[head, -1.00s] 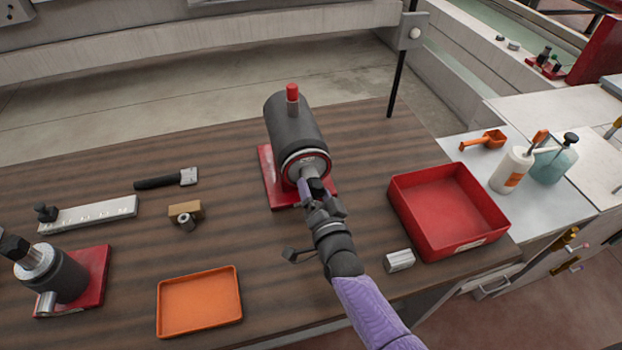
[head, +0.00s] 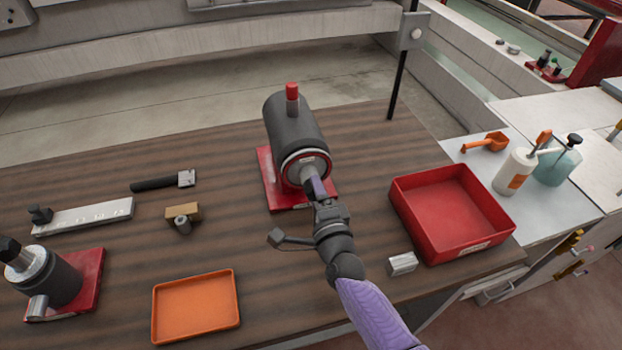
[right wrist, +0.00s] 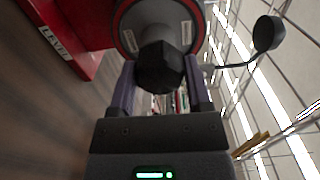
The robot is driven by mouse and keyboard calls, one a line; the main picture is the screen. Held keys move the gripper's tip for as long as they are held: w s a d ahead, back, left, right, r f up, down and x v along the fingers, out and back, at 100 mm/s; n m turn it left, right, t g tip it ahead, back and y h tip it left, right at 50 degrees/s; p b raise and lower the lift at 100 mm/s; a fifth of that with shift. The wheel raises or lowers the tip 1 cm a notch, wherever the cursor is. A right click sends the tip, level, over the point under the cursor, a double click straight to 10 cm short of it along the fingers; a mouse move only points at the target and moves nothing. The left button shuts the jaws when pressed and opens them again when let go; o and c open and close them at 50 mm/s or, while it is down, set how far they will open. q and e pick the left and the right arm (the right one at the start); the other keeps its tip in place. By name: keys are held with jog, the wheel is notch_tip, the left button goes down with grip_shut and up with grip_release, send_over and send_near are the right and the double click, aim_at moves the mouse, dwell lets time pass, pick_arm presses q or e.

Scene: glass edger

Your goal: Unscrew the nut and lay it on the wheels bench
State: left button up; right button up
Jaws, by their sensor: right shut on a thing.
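A dark grey spindle unit (head: 296,125) with a red cap lies on a red base on the wooden-topped bench (head: 110,235). My right gripper (head: 315,186) is at its near end, in line with the silver hub. In the right wrist view a black hex nut (right wrist: 160,68) sits between the two purple fingers, in front of the round red-rimmed flange (right wrist: 128,35). The gripper (right wrist: 160,88) is shut on it. In the head view the fingers hide the nut. I cannot tell how far it is along its thread. My left gripper is out of view.
An orange tray (head: 196,306) and a red bin (head: 450,212) stand on the bench, with a small metal block (head: 402,263) beside the bin.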

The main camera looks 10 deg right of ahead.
grip_shut()
jog(key=n, duration=0.2)
jog(key=n+p, duration=0.1)
jog(key=n, duration=0.1)
jog(key=n+p, duration=0.1)
jog(key=n, duration=0.1)
jog(key=shift+r+n, duration=0.3)
jog(key=n+p, duration=0.1)
jog(key=n, duration=0.8)
jog(key=shift+f, duration=0.15)
jog(key=n, duration=0.4)
jog(key=shift+f, duration=0.1)
jog(key=n, duration=0.3)
jog(key=shift+n, duration=0.3)
jog(key=n, duration=0.3)
jog(key=shift+f, duration=0.1)
jog(key=shift+s+a+n, duration=0.1)
jog(key=shift+a+n, duration=0.1)
jog(key=shift+n, duration=0.5)
jog(key=o, duration=0.8)
grip_release()
jog(key=shift+d, duration=0.1)
jog(key=shift+c, duration=0.2)
jog(key=shift+o, duration=1)
jog(key=shift+d, duration=0.15)
